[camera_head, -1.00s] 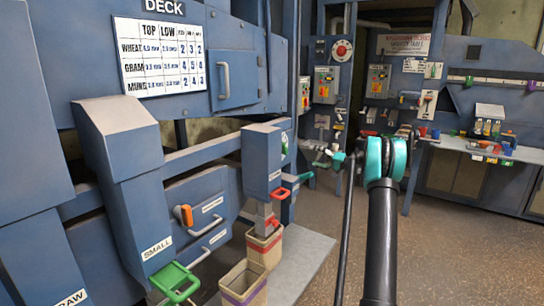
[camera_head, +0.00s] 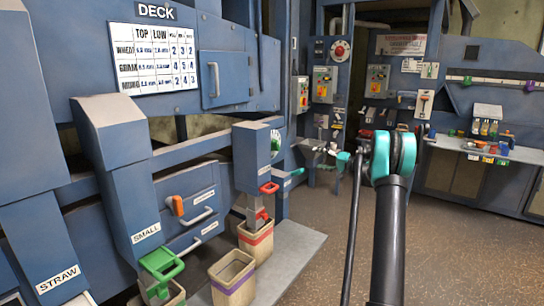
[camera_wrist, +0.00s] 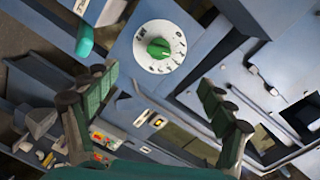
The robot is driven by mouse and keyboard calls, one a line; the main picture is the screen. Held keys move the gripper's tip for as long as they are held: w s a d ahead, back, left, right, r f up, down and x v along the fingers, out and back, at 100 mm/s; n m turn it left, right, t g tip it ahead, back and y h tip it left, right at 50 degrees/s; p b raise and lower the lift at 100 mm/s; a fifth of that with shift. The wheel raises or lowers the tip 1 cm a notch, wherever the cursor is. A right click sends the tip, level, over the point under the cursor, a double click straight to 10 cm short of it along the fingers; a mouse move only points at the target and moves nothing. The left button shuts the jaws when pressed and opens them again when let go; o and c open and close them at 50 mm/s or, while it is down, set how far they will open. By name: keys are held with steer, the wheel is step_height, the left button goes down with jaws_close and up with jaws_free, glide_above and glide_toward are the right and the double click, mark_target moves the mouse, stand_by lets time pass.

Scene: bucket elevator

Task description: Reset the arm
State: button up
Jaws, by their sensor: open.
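My arm with its teal joint (camera_head: 394,155) rises at the right of the head view and points away. In the wrist view my gripper (camera_wrist: 157,92) is open, its two green-padded fingers spread wide with nothing between them. Beyond the fingers a white dial with a green knob (camera_wrist: 158,48) shows on a blue panel. The wrist view is strongly tilted. In the head view the gripper itself is mostly hidden behind the arm.
At the left stands a blue machine with a DECK chart (camera_head: 157,57) and a green-handled SMALL chute (camera_head: 137,200). Bins (camera_head: 233,277) stand below. A side table (camera_head: 470,148) is at the right. The brown floor (camera_head: 320,245) is clear.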

steer(key=s+a+f+g+h, duration=0.1)
steer(key=s+a+h, duration=0.15)
steer(key=s, duration=0.65)
steer(key=s+a+f+n+g+h, duration=0.15)
steer(key=s+a, duration=0.25)
steer(key=s, duration=0.5)
steer(key=s+a+f+m+g+h, duration=0.15)
steer(key=s+a, duration=0.25)
steer(key=s, duration=0.5)
steer(key=s+d+f+h, duration=0.2)
steer(key=s+f, duration=0.2)
steer(key=s, duration=0.7)
steer(key=s+d+f+n+g+h, duration=0.1)
steer(key=s+d+f+h, duration=0.1)
steer(key=s, duration=0.9)
steer(key=s+d+f+n+h, duration=0.1)
steer(key=s+d+f+h, duration=0.2)
steer(key=s+f, duration=0.3)
steer(key=s+h, duration=0.1)
steer(key=s, duration=0.4)
steer(key=shift+f+g, duration=0.3)
steer(key=shift+f, duration=0.1)
